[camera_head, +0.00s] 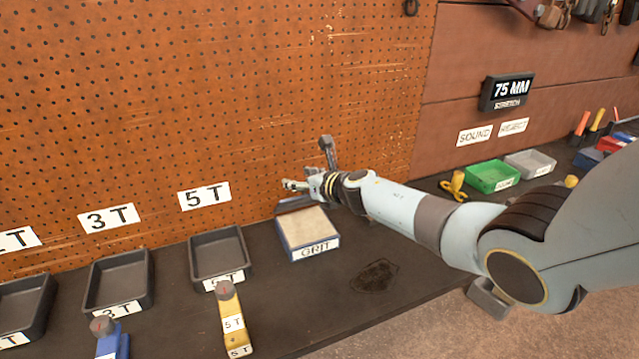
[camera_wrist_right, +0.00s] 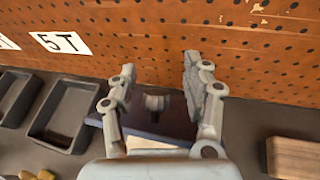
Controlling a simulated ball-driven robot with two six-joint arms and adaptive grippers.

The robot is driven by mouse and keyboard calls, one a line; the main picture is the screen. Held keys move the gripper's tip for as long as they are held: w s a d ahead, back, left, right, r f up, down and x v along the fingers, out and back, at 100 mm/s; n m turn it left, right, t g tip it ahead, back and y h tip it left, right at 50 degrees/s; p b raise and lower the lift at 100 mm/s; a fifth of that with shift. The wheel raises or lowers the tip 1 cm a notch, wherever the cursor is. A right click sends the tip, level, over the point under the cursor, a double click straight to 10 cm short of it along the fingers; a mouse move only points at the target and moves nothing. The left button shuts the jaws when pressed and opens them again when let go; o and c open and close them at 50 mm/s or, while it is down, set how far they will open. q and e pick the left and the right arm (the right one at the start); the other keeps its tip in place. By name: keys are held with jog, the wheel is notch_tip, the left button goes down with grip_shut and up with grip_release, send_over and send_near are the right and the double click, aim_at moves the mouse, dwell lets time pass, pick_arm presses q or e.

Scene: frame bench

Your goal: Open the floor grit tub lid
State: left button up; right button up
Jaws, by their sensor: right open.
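The grit tub (camera_head: 308,252) is a blue box with a white GRIT label on its front, on the dark bench against the pegboard. Pale grit (camera_head: 307,227) shows inside its rim. Its dark blue lid (camera_head: 295,203) stands raised at the back edge; in the right wrist view the lid (camera_wrist_right: 172,128) shows with a grey grip piece (camera_wrist_right: 155,103) on it. My right gripper (camera_head: 306,165) is open above the back of the tub; in its wrist view the fingers (camera_wrist_right: 160,68) are spread either side of the grip piece, with nothing held. My left gripper is out of view.
Dark trays (camera_head: 218,258) labelled by tonnage stand left of the tub. A yellow 5 T piece (camera_head: 232,318) lies in front. A green tray (camera_head: 492,177) and a grey tray (camera_head: 530,163) are at right. The pegboard (camera_head: 200,110) rises close behind.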

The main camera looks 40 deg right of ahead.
jog(key=v, duration=1.1)
jog(key=shift+s, duration=0.15)
jog(key=shift+r, duration=0.1)
jog(key=shift+c, duration=0.2)
